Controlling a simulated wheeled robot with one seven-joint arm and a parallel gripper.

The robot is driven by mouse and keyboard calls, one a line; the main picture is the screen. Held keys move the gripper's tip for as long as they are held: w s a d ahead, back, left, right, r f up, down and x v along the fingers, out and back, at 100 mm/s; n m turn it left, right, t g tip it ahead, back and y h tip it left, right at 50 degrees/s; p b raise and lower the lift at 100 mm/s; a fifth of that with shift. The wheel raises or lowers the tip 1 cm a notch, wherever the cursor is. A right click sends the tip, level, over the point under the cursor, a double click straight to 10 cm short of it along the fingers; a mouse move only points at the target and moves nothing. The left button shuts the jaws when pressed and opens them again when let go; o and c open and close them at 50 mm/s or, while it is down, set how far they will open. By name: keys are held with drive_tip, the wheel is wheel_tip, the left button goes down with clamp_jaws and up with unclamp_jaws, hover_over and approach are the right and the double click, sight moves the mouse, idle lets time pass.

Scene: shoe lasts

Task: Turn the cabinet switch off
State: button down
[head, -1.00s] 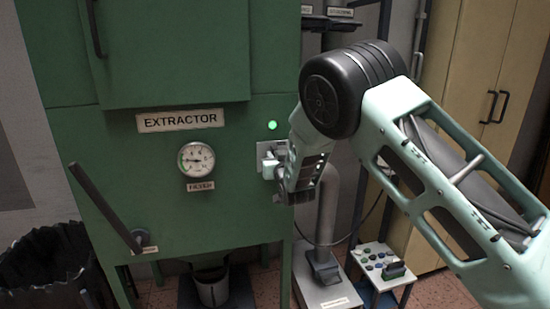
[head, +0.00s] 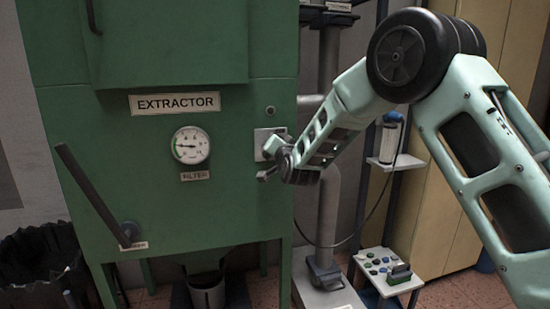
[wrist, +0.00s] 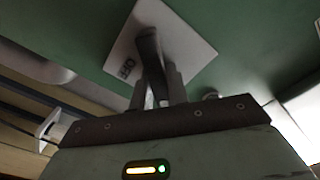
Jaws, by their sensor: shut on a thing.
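The cabinet switch has a pale square plate (head: 263,137) on the green extractor cabinet (head: 225,215), right of the gauge. The wrist view shows the same plate (wrist: 190,42) with a dark lever (wrist: 148,48) standing out from it. My gripper (wrist: 160,88) is shut on the lever there, with a finger on each side. In the head view my gripper (head: 274,172) reaches in from the right and hides most of the lever. The round lamp (head: 270,110) above the switch is dark.
A gauge (head: 191,145) and a long dark handle (head: 93,195) are on the cabinet front, left of the switch. A pipe (head: 328,205) stands close on the right. A small stand with buttons (head: 385,265) is at lower right, a black-lined bin (head: 38,265) at lower left.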

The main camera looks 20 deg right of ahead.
drive_tip(key=m+b, duration=0.3)
drive_tip(key=b, duration=0.1)
drive_tip(key=f+m+b, duration=0.1)
drive_tip(key=m+b, duration=0.1)
drive_tip(key=shift+d+m+b, duration=0.25)
drive_tip(key=shift+m+b, duration=0.05)
drive_tip(key=m+b, duration=0.4)
drive_tip(key=shift+b, duration=0.3)
drive_tip(key=shift+m, duration=0.3)
drive_tip(key=c, duration=1.4)
unclamp_jaws()
drive_tip(key=shift+o, duration=0.2)
drive_tip(key=s, duration=1.7)
drive_tip(key=shift+s, duration=0.25)
